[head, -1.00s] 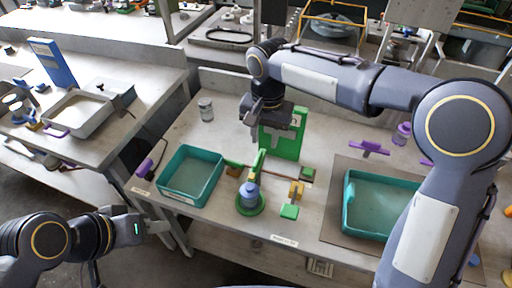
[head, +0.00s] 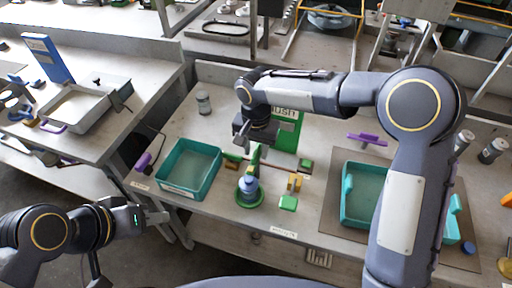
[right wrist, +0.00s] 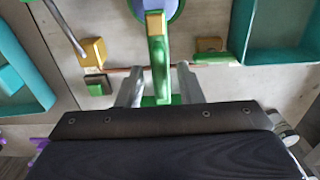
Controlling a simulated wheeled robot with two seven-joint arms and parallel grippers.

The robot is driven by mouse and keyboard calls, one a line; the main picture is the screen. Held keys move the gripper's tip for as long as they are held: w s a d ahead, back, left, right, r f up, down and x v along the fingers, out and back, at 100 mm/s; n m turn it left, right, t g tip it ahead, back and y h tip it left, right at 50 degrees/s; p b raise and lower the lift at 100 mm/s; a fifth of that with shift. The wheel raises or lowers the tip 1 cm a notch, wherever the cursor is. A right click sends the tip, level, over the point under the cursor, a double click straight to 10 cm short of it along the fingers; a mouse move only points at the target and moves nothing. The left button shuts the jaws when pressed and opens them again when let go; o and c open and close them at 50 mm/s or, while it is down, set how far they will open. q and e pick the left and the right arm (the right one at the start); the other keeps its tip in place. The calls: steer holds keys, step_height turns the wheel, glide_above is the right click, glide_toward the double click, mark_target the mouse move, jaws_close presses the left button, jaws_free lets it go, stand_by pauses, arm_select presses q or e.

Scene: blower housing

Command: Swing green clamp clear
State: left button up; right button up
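The green clamp (head: 254,158) is a narrow upright bar just behind the blue blower housing (head: 249,185), which sits on a round green base (head: 249,199). In the right wrist view the clamp (right wrist: 158,58) runs down the middle with a yellow block on its upper end, beside the blue housing (right wrist: 170,8). My right gripper (head: 252,148) is over the clamp. In the right wrist view its fingers (right wrist: 158,85) are apart, one each side of the green bar, with gaps showing. My left gripper (head: 158,217) is off the table's front left; its finger gap is unclear.
Teal trays stand left (head: 189,170) and right (head: 345,197) on the table. A green panel (head: 286,130) stands behind the clamp. A thin brown rod (head: 280,166) and small yellow and green blocks (head: 288,203) lie close by. A grey jar (head: 204,103) is behind left.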

jaws_close()
steer(key=shift+n, duration=0.4)
steer(key=n, duration=0.3)
steer(key=shift+n, duration=0.3)
steer(key=n+p, duration=0.1)
steer(key=n, duration=0.3)
steer(key=shift+n, duration=0.3)
steer(key=n, duration=0.4)
steer(key=shift+r+n+p, duration=0.1)
steer(key=shift+n+p, duration=0.2)
steer(key=shift+p, duration=0.1)
steer(key=shift+n+p, duration=0.3)
steer(key=shift+n, duration=1.7)
